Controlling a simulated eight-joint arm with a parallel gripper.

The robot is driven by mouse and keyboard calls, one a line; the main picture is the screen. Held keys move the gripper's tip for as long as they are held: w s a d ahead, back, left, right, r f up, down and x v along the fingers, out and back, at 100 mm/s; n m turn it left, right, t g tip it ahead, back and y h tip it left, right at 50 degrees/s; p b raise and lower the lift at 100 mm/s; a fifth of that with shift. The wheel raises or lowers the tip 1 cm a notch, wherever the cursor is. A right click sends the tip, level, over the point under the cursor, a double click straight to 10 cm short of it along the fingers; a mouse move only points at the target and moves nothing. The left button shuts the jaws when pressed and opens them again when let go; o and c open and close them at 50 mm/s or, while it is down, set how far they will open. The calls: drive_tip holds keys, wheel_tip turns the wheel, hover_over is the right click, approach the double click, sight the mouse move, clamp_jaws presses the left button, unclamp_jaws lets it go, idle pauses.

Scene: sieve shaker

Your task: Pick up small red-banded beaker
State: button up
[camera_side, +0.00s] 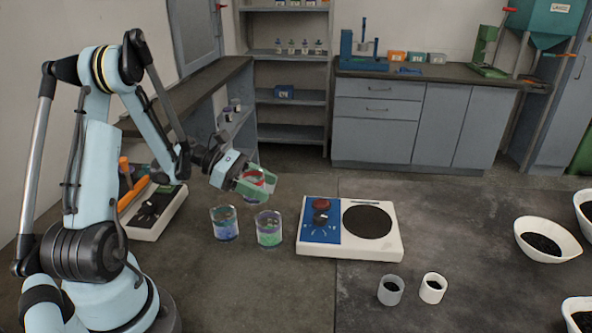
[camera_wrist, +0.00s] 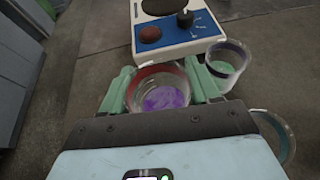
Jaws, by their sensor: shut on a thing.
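The small red-banded beaker (camera_side: 253,176) is a clear glass cup. My gripper (camera_side: 260,187) has its green fingers on either side of it and is shut on it. In the wrist view the beaker (camera_wrist: 157,74) sits upright between the fingertips of my gripper (camera_wrist: 160,86), with purple contents in the bottom. In the side view the fingers hide part of it, and I cannot tell whether its base touches the table.
A blue-marked beaker (camera_side: 224,224) and a green-marked beaker (camera_side: 268,230) stand close by in front. A white and blue hotplate (camera_side: 350,246) lies to their right. Two small cups (camera_side: 391,291) (camera_side: 433,288) stand at the front. White bowls (camera_side: 530,252) of dark grains are far right.

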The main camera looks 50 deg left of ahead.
drive_tip(key=s+d+r, duration=0.1)
drive_tip(key=d+r, duration=0.9)
drive_tip(key=r, duration=0.1)
drive_tip(key=shift+s+d+r, duration=0.15)
drive_tip(key=shift+s+d, duration=0.05)
idle(0.8)
idle(0.4)
